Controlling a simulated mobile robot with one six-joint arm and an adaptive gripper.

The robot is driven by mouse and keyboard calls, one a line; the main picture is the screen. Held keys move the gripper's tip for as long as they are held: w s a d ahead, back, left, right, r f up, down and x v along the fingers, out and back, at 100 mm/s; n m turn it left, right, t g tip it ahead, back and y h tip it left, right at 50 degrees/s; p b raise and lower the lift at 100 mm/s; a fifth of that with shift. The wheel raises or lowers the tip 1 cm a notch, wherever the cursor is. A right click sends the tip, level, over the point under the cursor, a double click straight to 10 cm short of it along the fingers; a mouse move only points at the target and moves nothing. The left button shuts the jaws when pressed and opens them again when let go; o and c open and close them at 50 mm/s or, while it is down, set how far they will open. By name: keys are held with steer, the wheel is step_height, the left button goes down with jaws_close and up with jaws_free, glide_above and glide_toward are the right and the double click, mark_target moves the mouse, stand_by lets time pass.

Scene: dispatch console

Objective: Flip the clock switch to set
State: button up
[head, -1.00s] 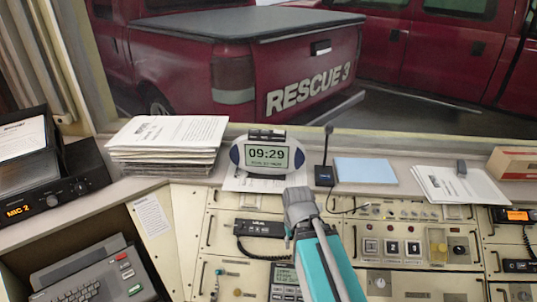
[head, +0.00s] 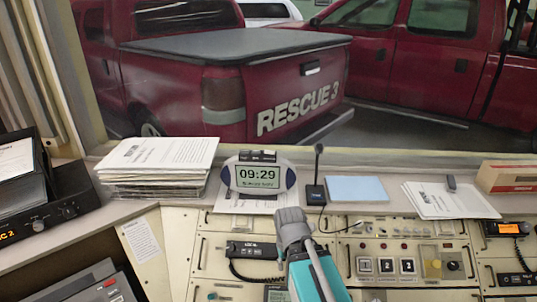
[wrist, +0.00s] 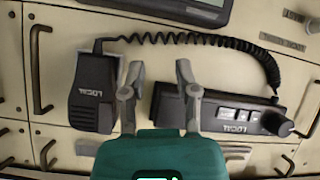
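The clock (head: 258,178) is a white and blue oval unit with a green display reading 09:29. It stands on the ledge below the window, on a sheet of paper. A dark bar with small controls (head: 258,157) sits on its top; which switch position is set is too small to tell. My gripper (head: 292,214) is in front of the clock, lower and a little to its right, apart from it. In the wrist view my gripper (wrist: 158,78) has its two fingers apart with nothing between them, over the console panel. The clock is not clearly identifiable in the wrist view.
A black handset (wrist: 96,92) and a radio unit (wrist: 222,110) with a coiled cord lie below my gripper. On the ledge are a paper stack (head: 155,172), a desk microphone (head: 316,190), a blue pad (head: 356,189) and loose papers (head: 450,200).

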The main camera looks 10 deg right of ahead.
stand_by(0.3)
steer(key=shift+w+r, duration=0.1)
steer(key=shift+r, duration=0.05)
jaws_close()
steer(key=w+d+r+n+t+y+p, duration=0.1)
steer(key=w+d+r+n+y+p, duration=0.1)
steer(key=w+r+n+p, duration=0.3)
steer(key=w+d+r+n+y+p, duration=0.3)
steer(key=w+r+p, duration=0.8)
steer(key=r+p, duration=0.4)
steer(key=w+d+r+n+t+y+p, duration=0.1)
steer(key=w+d+r+n+y+p, duration=0.2)
steer(key=r+p, duration=0.7)
steer(key=w+r+n+y, duration=0.2)
steer(key=w+r+n, duration=0.2)
steer(key=r, duration=0.3)
steer(key=shift+w+t, duration=0.3)
steer(key=shift+w, duration=0.15)
